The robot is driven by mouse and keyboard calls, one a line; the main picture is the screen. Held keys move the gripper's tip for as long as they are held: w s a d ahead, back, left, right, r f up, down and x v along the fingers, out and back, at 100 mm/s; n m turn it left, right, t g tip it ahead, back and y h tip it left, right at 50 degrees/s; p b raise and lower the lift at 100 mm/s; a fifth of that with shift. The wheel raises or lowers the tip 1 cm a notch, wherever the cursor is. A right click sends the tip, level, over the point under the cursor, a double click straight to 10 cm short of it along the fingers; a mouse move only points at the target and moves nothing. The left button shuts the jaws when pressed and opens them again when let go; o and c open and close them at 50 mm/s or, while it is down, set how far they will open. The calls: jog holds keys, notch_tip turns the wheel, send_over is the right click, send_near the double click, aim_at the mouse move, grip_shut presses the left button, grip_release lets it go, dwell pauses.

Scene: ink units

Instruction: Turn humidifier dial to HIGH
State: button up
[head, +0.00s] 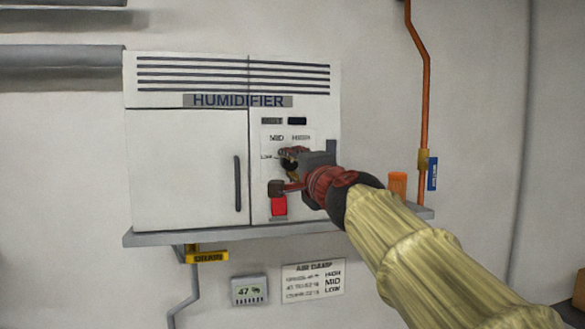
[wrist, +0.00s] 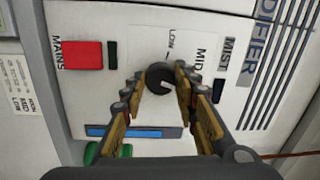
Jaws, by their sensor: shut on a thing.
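The white humidifier (head: 185,160) sits on a grey wall shelf, with its control panel on the right side. The dark round dial (wrist: 158,77) is between my two fingertips in the wrist view, and my gripper (wrist: 161,74) is shut on it. The wrist view is turned sideways; LOW (wrist: 172,42) and MID (wrist: 201,55) show there, and the right finger covers the area of HIGH. In the head view MID (head: 277,138) and HIGH (head: 301,138) show above the dial, which my gripper (head: 291,160) mostly hides. I cannot tell where the dial points.
A red MAINS switch (head: 279,206) is just below the dial. A door with a dark handle (head: 238,183) is to its left. An orange cylinder (head: 397,186) stands on the shelf at right. A meter reading 47 (head: 249,290) and a printed card (head: 313,282) hang below.

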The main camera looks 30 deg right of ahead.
jog(key=shift+f+m, duration=0.15)
jog(key=shift+m, duration=0.45)
jog(key=o, duration=1.2)
jog(key=shift+c, duration=0.2)
jog(key=r+v, duration=0.1)
jog(key=v, duration=1.1)
jog(key=shift+f, duration=0.45)
